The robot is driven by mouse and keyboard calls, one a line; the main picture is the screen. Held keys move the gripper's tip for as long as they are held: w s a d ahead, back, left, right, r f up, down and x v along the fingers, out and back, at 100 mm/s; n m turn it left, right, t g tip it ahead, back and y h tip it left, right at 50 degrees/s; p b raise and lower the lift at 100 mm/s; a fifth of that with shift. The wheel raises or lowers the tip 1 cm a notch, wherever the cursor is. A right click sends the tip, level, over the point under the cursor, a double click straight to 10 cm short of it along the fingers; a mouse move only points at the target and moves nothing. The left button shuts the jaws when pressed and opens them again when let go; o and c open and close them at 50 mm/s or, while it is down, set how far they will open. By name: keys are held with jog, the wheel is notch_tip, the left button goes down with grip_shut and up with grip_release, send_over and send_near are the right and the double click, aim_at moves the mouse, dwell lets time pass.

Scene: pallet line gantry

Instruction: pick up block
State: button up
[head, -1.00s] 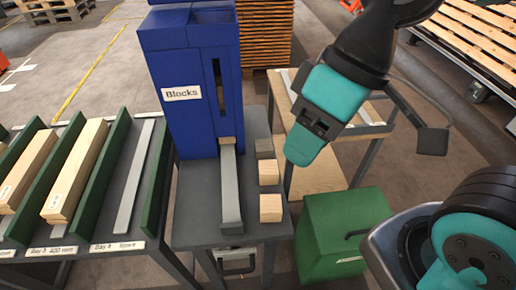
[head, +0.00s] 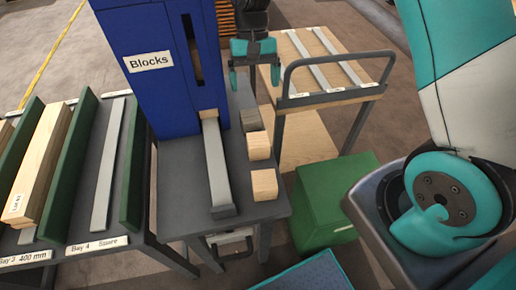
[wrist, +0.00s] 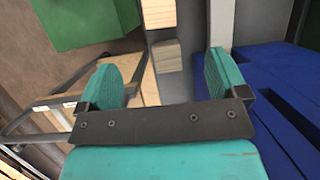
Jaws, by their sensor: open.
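Three small blocks stand in a row on the grey table, right of the metal chute. The near block (head: 264,185) and middle block (head: 258,146) are pale wood; the far block (head: 250,119) looks darker. Another block (head: 209,115) shows at the dispenser's mouth, at the top of the chute. My gripper (head: 254,80) is open and empty, pointing down behind and above the far block. In the wrist view, one wooden block (wrist: 167,56) appears ahead of the gap between my fingers (wrist: 167,82), apart from them. A second block (wrist: 158,13) is at the top edge.
The blue dispenser labelled Blocks (head: 150,95) stands close left of my gripper. The grey chute (head: 216,170) runs forward from it. A cart with a dark handle (head: 335,94) is to the right, a green box (head: 320,185) below it. Green-walled bays (head: 98,150) are left.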

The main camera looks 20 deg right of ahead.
aim_at(258, 139)
jog(key=shift+m, duration=0.4)
jog(key=x, duration=0.4)
jog(key=p+x, duration=0.1)
jog(key=x, duration=0.4)
jog(key=w+d+p+x, duration=0.1)
jog(key=x, duration=0.3)
jog(key=shift+a+f, duration=0.1)
jog(key=shift+f, duration=0.55)
jog(key=shift+s+a+p+x, duration=0.15)
jog(key=shift+p+x, duration=0.55)
jog(key=shift+x, duration=0.65)
jog(key=shift+s+a+p+x, duration=0.1)
jog(key=shift+p+x, duration=0.55)
jog(key=shift+x, duration=0.75)
jog(key=shift+r, duration=0.15)
jog(key=c, duration=1)
notch_tip(258, 139, up, 20)
jog(key=b, duration=0.3)
